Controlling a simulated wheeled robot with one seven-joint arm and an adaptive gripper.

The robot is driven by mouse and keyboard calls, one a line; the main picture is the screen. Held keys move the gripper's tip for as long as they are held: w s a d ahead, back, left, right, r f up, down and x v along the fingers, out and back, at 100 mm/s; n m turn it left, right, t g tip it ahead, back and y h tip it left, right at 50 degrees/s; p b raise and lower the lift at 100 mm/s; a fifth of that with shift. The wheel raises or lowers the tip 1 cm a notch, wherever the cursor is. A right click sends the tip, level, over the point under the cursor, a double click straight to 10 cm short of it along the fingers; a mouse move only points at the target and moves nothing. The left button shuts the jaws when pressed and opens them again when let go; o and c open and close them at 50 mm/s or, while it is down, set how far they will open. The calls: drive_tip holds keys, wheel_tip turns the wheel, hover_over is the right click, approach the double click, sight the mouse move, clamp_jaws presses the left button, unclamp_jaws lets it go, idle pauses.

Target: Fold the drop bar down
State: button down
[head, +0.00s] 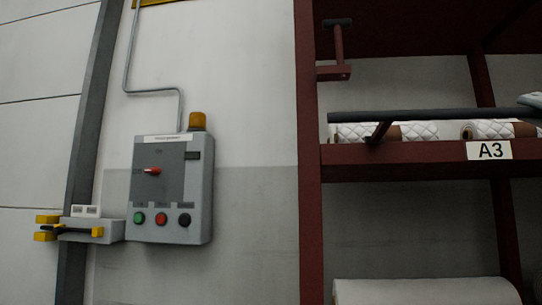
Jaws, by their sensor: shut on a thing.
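The drop bar (430,116) is a long dark grey bar running across the front of the A3 shelf, a little above the red shelf beam (400,158). A pale grey part of my gripper (531,100) shows at the right edge, at the bar's right end. My gripper is shut on the bar; most of it is outside the picture, so the fingertips are hardly seen.
White quilted wadding rolls (385,132) lie on the shelf behind the bar. A red upright (309,200) stands at the rack's left end. A short bracket (337,50) hangs above. A grey control box (170,190) is on the wall. A large pale roll (425,292) lies below.

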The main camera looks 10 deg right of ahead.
drive_tip(key=shift+s, duration=0.1)
drive_tip(key=c, duration=1.6)
unclamp_jaws()
drive_tip(key=v, duration=1.2)
drive_tip(key=shift+a, duration=0.1)
